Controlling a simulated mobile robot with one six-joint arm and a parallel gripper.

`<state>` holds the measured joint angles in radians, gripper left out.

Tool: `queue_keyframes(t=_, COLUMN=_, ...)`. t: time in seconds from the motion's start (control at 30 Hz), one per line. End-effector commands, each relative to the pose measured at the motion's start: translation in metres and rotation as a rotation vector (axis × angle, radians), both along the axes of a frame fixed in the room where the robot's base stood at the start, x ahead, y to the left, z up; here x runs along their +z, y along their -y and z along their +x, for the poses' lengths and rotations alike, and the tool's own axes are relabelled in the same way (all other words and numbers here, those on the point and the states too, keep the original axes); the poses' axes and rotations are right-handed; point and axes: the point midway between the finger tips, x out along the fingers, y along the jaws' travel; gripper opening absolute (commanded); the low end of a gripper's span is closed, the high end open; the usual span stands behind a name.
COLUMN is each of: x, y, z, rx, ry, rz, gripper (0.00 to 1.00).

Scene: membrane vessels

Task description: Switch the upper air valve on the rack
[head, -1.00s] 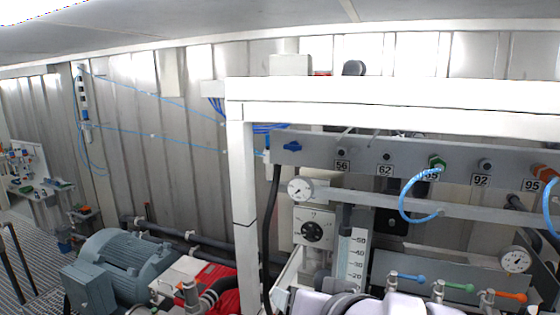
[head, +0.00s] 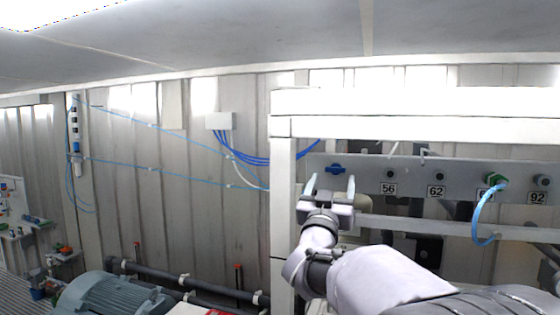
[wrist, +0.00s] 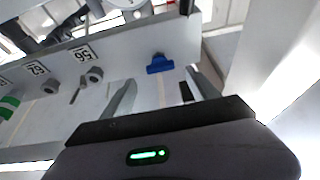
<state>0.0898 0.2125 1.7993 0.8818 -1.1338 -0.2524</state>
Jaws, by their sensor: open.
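A blue valve handle (head: 335,169) sits on the grey rack panel (head: 460,178), near its upper left end beside the white post. In the wrist view the blue handle (wrist: 160,64) shows ahead of my fingers, a little above the space between their tips. My gripper (head: 332,184) is open and empty, with its fingers pointing up just below the handle in the head view. In the wrist view my gripper (wrist: 160,82) shows its two fingers spread, apart from the handle. I cannot tell the exact gap to it.
A white frame post (head: 283,220) and crossbeam (head: 420,105) stand close to my gripper. Numbered ports, such as the 56 label (head: 388,188), run along the panel. A blue hose loop (head: 477,220) hangs from a green fitting. A motor (head: 118,298) stands lower left.

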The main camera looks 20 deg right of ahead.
Motion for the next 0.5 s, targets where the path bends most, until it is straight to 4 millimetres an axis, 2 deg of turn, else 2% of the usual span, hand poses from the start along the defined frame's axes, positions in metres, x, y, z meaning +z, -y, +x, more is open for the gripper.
queue_keyframes(t=0.03, x=0.009, y=0.007, z=0.009, rx=-0.001, ry=-0.001, rz=0.000, gripper=0.69)
queue_keyframes(t=0.2, x=0.018, y=0.021, z=0.031, rx=0.000, ry=0.000, rz=0.001, gripper=0.69)
queue_keyframes(t=0.5, x=0.019, y=0.026, z=0.039, rx=0.001, ry=0.000, rz=0.000, gripper=0.69)
